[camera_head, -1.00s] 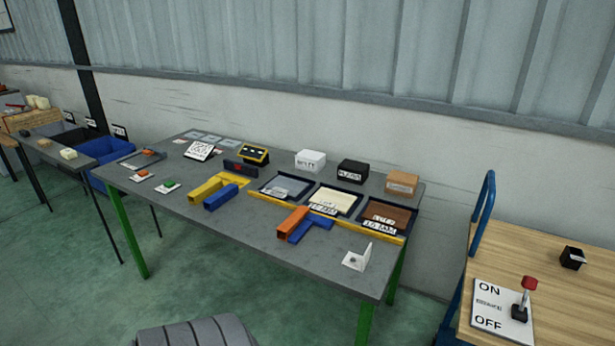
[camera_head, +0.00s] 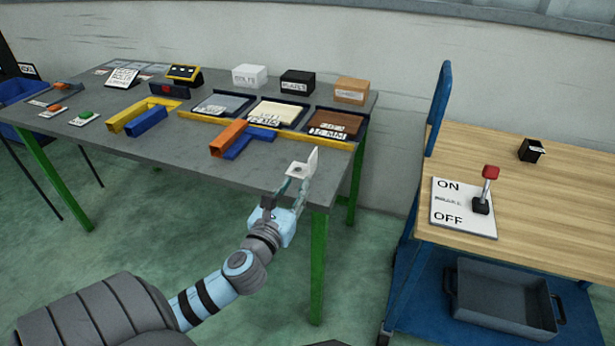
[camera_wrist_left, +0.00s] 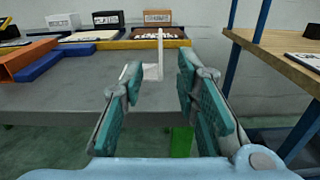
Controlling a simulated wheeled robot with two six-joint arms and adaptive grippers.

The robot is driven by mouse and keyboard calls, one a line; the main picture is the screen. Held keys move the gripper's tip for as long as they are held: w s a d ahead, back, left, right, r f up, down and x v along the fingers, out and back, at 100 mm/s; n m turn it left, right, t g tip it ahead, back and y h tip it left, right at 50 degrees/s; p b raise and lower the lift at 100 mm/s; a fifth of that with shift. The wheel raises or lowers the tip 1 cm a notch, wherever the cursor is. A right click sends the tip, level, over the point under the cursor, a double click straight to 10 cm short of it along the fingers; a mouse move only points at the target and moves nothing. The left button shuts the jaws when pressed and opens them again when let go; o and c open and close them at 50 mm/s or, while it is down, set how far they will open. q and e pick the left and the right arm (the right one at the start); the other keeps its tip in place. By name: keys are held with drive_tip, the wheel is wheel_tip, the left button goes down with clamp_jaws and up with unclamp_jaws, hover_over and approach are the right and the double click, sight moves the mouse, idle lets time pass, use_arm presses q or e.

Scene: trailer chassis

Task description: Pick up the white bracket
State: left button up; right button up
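The white bracket (camera_head: 302,168) is an L-shaped piece with one upright wall, standing on the grey table (camera_head: 205,163) near its front right corner. It also shows in the left wrist view (camera_wrist_left: 160,58), ahead of the fingers and between them. My left gripper (camera_head: 286,189) is at the table's front edge, just in front of the bracket. In the left wrist view the gripper's teal finger pads (camera_wrist_left: 158,88) are wide apart with nothing held between them. My right gripper is not in view.
An orange tube (camera_head: 229,138) and a blue tube (camera_head: 249,143) lie left of the bracket. Behind are a yellow rail and trays, including a brown one (camera_head: 338,123). A wooden-topped cart (camera_head: 550,180) with a red-knobbed brake lever (camera_head: 489,174) stands to the right.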

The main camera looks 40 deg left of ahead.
sight(309, 165)
use_arm(q)
drive_tip(key=b+x, duration=0.2)
drive_tip(key=x, duration=1)
drive_tip(key=shift+w+a+f+b, duration=0.1)
drive_tip(key=shift+w+f+b, duration=0.1)
drive_tip(key=shift+w+b, duration=0.15)
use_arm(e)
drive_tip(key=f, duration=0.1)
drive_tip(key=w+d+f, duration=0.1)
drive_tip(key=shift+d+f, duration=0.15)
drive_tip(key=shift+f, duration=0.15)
use_arm(q)
drive_tip(key=shift+s, duration=0.1)
clamp_jaws()
drive_tip(key=shift+r, duration=0.1)
